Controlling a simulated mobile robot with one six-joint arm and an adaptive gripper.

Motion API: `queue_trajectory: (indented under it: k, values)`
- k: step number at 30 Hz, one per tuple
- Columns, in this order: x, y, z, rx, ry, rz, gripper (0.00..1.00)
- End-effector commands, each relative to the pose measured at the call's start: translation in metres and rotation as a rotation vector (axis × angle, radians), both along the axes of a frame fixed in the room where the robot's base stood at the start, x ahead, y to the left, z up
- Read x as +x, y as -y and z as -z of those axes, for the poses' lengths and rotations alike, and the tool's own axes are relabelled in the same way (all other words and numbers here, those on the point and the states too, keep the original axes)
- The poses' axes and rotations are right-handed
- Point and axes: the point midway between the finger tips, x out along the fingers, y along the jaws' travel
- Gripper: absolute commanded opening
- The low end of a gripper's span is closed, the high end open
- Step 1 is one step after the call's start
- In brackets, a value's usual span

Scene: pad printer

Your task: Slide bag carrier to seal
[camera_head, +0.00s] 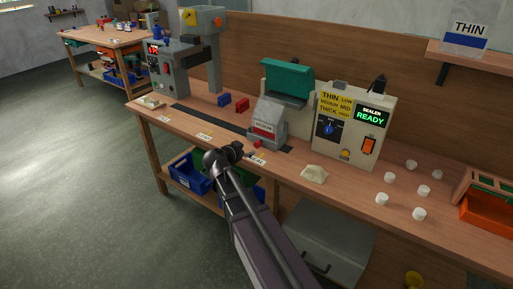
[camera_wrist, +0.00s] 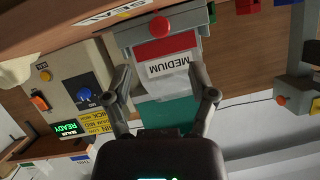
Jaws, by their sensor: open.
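The bag carrier (camera_head: 268,122) is a grey sloped block with a red panel and a MEDIUM label. It stands near the right end of the dark rail (camera_head: 205,118), in front of the sealer's teal head (camera_head: 287,78). In the wrist view, which is upside down, the carrier (camera_wrist: 168,68) shows between my fingers, with its red knob (camera_wrist: 160,26) beyond the fingertips. My gripper (camera_head: 242,153) is open at the bench's front edge, close to the knob. Its fingers are spread in the wrist view (camera_wrist: 165,85); contact with the carrier cannot be told. The SEAL label (camera_head: 258,160) lies beside the gripper.
The sealer control box (camera_head: 345,130) reads READY in green, right of the carrier. A pale bag (camera_head: 314,174) and several white caps (camera_head: 390,177) lie on the bench to the right. A pad printer (camera_head: 185,60) stands left. Small blue and red blocks (camera_head: 241,104) sit behind the rail.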

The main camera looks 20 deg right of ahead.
Motion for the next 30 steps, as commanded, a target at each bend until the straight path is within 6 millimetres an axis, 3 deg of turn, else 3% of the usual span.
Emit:
queue_trajectory:
  k: [15, 30]
  values:
    - [0.048, 0.052, 0.03, 0.001, 0.001, 0.0, 0.73]
    - [0.056, 0.064, 0.034, 0.0, 0.0, -0.001, 0.73]
